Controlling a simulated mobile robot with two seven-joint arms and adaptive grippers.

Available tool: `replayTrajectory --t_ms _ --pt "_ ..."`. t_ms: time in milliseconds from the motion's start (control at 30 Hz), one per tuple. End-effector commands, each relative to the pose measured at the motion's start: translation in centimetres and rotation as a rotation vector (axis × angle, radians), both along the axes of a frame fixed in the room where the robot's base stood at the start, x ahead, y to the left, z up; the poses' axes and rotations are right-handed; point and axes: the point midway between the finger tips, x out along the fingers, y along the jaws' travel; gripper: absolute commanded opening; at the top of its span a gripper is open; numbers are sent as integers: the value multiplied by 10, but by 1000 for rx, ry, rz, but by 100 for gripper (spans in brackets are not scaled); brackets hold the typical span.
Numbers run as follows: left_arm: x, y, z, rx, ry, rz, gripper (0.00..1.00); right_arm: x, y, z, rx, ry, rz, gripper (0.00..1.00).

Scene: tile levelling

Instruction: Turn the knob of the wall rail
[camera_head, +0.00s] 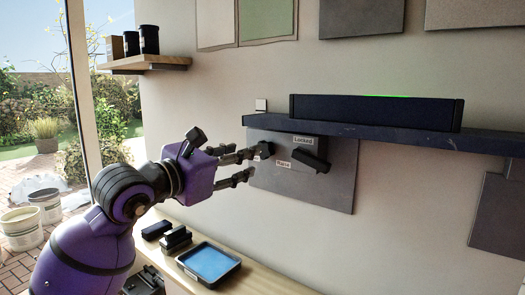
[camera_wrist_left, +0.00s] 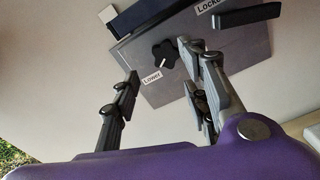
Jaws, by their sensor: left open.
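The knob (camera_head: 266,149) is small, black and lobed. It sits on the grey panel (camera_head: 325,194) under the dark wall rail (camera_head: 385,133). In the left wrist view the star-shaped knob (camera_wrist_left: 165,54) shows between and beyond my finger ends, near a label reading "Lower" (camera_wrist_left: 152,77). My left gripper (camera_head: 252,163) is open, its fingers pointing at the panel's left part. The upper fingertip overlaps the knob in the head view; I cannot tell whether it touches. A black lever (camera_head: 310,160) by a "Locked" label (camera_head: 303,141) is right of the knob. My right gripper is not in view.
A long black bar with a green light (camera_head: 375,111) lies on the rail. Below, a wooden bench (camera_head: 255,281) holds a blue tray (camera_head: 209,263) and black blocks (camera_head: 175,240). A shelf (camera_head: 145,62) with dark jars is at upper left. A window is at the left.

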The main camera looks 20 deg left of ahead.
Motion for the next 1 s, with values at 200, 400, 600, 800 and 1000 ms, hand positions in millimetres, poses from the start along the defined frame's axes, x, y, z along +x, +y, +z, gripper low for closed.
replayTrajectory --t_ms 200,400,600,800,1000 --pt "24 -10 1 -1 6 -3 42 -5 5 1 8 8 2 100" --pt "54 -21 1 -2 6 -4 42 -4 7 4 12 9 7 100" --pt "70 -27 -1 -1 7 -3 42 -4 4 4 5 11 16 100" --pt "72 -27 -2 -1 7 -4 42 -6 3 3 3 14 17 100" --pt "72 -27 -2 -1 7 -4 26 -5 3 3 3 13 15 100"
